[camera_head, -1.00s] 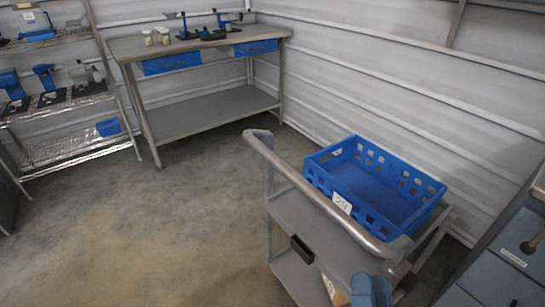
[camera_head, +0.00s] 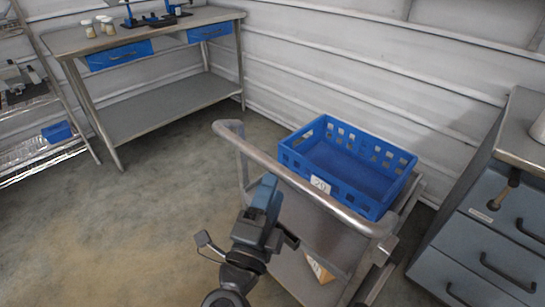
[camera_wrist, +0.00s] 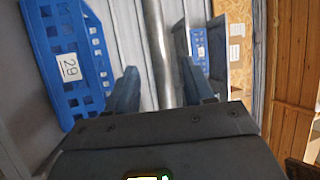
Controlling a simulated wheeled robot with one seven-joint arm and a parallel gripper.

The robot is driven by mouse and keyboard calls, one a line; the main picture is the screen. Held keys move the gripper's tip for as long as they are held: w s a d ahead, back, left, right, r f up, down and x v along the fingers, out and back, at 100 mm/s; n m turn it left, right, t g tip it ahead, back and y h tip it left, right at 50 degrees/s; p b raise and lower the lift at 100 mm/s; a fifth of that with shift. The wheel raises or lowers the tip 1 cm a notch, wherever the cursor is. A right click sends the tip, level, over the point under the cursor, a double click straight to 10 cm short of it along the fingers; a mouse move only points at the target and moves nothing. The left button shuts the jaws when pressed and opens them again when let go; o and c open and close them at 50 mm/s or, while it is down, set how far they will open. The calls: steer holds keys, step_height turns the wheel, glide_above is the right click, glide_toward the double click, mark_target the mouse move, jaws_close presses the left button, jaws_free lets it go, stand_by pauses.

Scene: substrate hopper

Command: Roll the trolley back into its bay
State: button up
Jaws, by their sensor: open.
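The grey trolley stands right of centre in the head view, its bent tube handle (camera_head: 318,190) towards me. A blue crate (camera_head: 368,207) with a label reading 29 sits on its top; the crate also shows at the left of the wrist view (camera_wrist: 88,62). My gripper (camera_head: 267,190) is open at the handle's near side, left of its middle. In the wrist view the handle tube (camera_wrist: 158,45) runs between my two open fingers (camera_wrist: 162,85). Whether either finger touches it I cannot tell. The lower shelf is partly hidden; a cardboard box (camera_head: 318,268) lies there.
A drawer cabinet (camera_head: 470,240) stands close at the right of the trolley. A workbench (camera_head: 170,105) with blue drawers is at the back left, and a wire rack (camera_head: 40,150) at far left. A ribbed wall runs behind. The floor (camera_head: 130,230) at left is clear.

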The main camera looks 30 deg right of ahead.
mark_target(273, 159)
steer(key=shift+m+g, duration=0.6)
steer(key=shift+w+d+r+p, duration=0.1)
steer(key=shift+w+d+r, duration=0.15)
steer(key=shift+w+d, duration=0.8)
steer(key=shift+w+d+r+p, duration=0.15)
steer(key=shift+w+d+r, duration=0.25)
steer(key=shift+w, duration=1.1)
steer(key=shift+w+d+r+p, duration=0.15)
steer(key=shift+w+d, duration=0.7)
steer(key=shift+w, duration=0.45)
jaws_close()
